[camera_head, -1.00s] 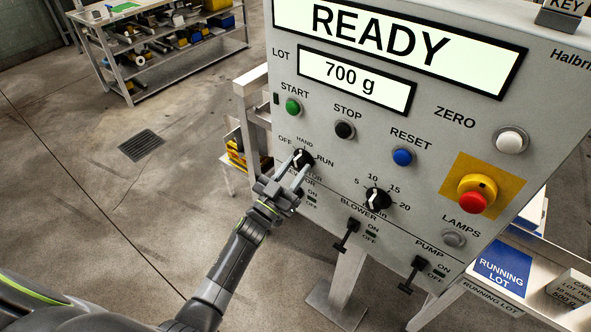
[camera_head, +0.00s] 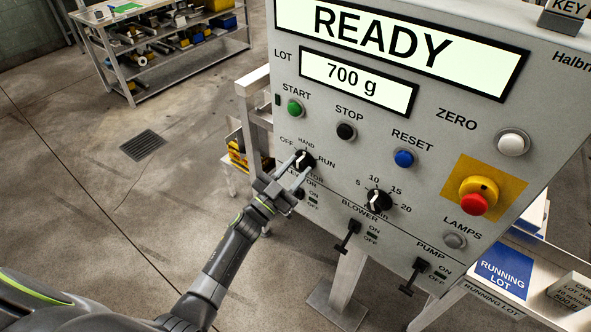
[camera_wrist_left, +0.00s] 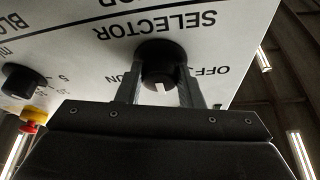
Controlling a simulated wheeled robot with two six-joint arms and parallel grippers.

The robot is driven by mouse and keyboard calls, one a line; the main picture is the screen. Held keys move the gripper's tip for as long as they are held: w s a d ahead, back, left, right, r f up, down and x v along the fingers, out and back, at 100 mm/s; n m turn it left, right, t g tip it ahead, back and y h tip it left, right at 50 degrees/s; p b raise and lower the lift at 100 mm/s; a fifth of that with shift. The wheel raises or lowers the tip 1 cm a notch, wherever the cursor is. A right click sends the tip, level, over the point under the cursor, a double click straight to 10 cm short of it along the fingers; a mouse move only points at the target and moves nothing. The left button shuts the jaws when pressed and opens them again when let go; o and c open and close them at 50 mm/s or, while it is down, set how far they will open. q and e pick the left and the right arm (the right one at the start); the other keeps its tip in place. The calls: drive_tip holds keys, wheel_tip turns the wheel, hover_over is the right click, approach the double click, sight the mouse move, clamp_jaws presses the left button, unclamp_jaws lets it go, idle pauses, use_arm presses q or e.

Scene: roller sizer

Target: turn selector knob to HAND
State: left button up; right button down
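The selector knob (camera_head: 304,160) is a round black knob with a white mark, low on the left of the grey panel. OFF, HAND and RUN are printed around it. My left gripper (camera_head: 299,165) reaches it from the lower left, with one finger on each side of the knob. In the left wrist view the knob (camera_wrist_left: 160,62) shows inverted between the two spread fingertips, with its white mark toward the gripper. Contact is hard to tell. The HAND label is hidden in the wrist view. My right gripper is not in view.
START (camera_head: 294,108), STOP (camera_head: 346,131) and RESET (camera_head: 404,158) buttons sit above and right of the knob. A numbered dial (camera_head: 378,201) and blower switch (camera_head: 347,236) are nearby. A red emergency button (camera_head: 474,203) is farther right. Open floor lies left.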

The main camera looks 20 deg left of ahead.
use_arm(q)
drive_tip(key=o, duration=0.4)
drive_tip(key=b+v, duration=0.5)
drive_tip(key=v, duration=1.2)
drive_tip(key=shift+s+a, duration=0.15)
drive_tip(key=shift+s, duration=0.05)
drive_tip(key=shift+f, duration=0.1)
